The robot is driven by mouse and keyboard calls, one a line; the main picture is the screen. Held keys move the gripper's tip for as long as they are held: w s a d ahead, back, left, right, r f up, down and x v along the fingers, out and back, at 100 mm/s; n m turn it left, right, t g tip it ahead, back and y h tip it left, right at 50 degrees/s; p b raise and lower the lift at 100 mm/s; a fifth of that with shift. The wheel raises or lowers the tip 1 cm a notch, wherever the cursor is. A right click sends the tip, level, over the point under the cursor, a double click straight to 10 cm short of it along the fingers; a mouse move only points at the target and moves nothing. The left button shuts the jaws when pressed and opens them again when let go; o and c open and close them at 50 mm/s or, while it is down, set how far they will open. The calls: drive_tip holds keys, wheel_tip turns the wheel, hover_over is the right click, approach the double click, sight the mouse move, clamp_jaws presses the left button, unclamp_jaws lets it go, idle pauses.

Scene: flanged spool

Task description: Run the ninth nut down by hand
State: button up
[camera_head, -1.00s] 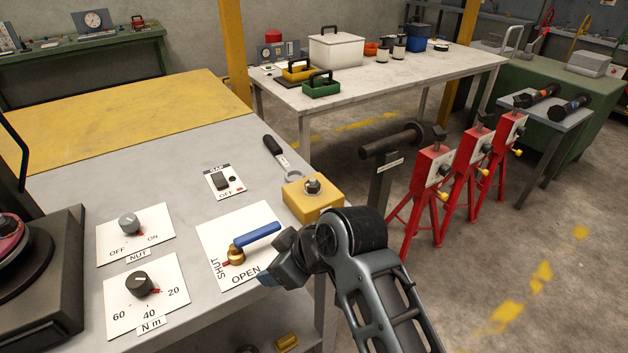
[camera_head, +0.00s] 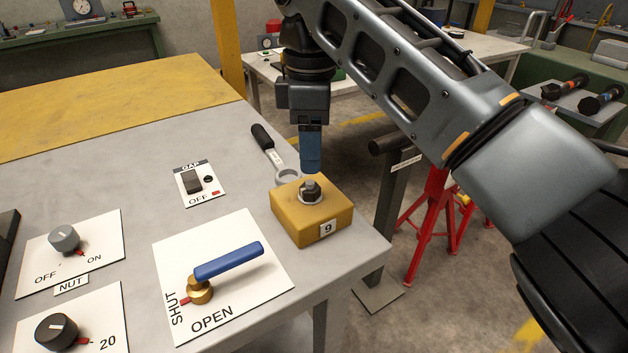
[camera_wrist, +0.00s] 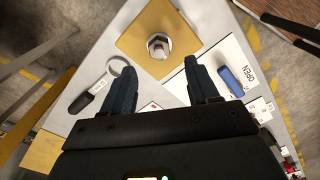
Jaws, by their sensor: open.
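The ninth nut (camera_head: 310,190) sits on its stud on a yellow block (camera_head: 288,222) with a "9" label, near the right corner of the grey bench. My gripper (camera_head: 311,165) points down just above the nut in the head view, apart from it. In the wrist view my gripper (camera_wrist: 155,75) has its two blue fingers spread apart with nothing between them. There the nut (camera_wrist: 158,45) lies beyond the fingertips, roughly centred between them, on the yellow block (camera_wrist: 135,42). How far the nut is threaded down cannot be told.
A ring spanner (camera_head: 274,155) lies behind the block, close to it. In front stands a blue-handled valve (camera_head: 228,262) on a SHUT/OPEN plate. A GAP switch (camera_head: 192,182) and a NUT knob (camera_head: 64,239) are to the left. Red stands (camera_head: 437,220) stand on the floor at right.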

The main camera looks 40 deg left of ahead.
sight(312, 188)
drive_tip(key=shift+w+f, duration=0.1)
drive_tip(key=shift+f, duration=3.75)
drive_tip(key=shift+c, duration=0.2)
drive_tip(key=c, duration=1)
drive_tip(key=m+p, duration=0.1)
drive_tip(key=p, duration=0.2)
drive_tip(key=shift+r+m+p, duration=0.3)
drive_tip(key=shift+r+m, duration=0.05)
drive_tip(key=shift+m, duration=0.05)
drive_tip(key=shift+m+p, duration=0.8)
drive_tip(key=shift+p, duration=0.1)
drive_tip(key=shift+f+m+p, duration=0.3)
drive_tip(key=shift+m, duration=0.2)
drive_tip(key=o, duration=1)
drive_tip(key=shift+o, duration=0.2)
